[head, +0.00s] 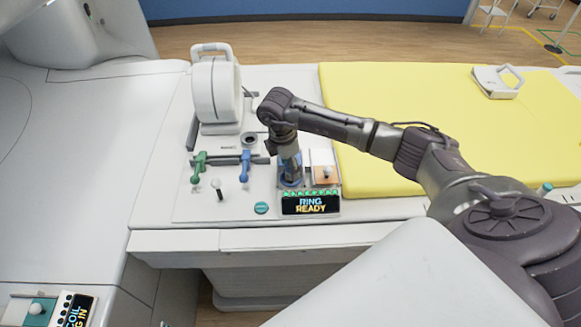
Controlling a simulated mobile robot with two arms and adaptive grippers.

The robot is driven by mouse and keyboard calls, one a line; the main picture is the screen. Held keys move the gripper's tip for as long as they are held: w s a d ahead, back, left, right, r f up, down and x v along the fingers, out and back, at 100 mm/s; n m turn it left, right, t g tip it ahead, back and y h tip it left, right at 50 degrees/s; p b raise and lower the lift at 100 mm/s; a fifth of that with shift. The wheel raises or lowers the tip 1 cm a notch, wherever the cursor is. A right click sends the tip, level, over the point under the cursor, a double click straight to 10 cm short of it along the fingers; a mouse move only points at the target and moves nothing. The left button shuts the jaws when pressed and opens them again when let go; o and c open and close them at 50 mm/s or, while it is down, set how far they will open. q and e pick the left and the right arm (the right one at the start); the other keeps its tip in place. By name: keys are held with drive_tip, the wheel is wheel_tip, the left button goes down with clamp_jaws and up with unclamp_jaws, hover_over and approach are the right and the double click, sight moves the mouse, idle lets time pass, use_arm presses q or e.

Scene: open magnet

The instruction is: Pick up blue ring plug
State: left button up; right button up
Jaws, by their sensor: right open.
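My right gripper (291,178) comes in from the right and points straight down, low over the white console panel (230,207). Its jaws are open, though the fingertips are small and partly hidden. A blue round part (285,184) shows around the fingertips, just behind the "RING READY" display (311,204). The gripper covers much of it, so I cannot tell whether they touch or whether this is the ring plug or its socket. A separate blue handled piece (245,166) stands to the left, apart from the gripper. My left gripper is not in view.
A green handled piece (198,167) stands left of the blue one. A white ring-shaped coil (216,90) rises behind them. A yellow mattress (430,110) lies beyond, under my right arm.

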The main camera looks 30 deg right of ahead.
drive_tip(key=shift+d+f, duration=0.1)
drive_tip(key=shift+f, duration=0.85)
drive_tip(key=shift+c, duration=0.3)
clamp_jaws()
drive_tip(key=shift+r, duration=0.15)
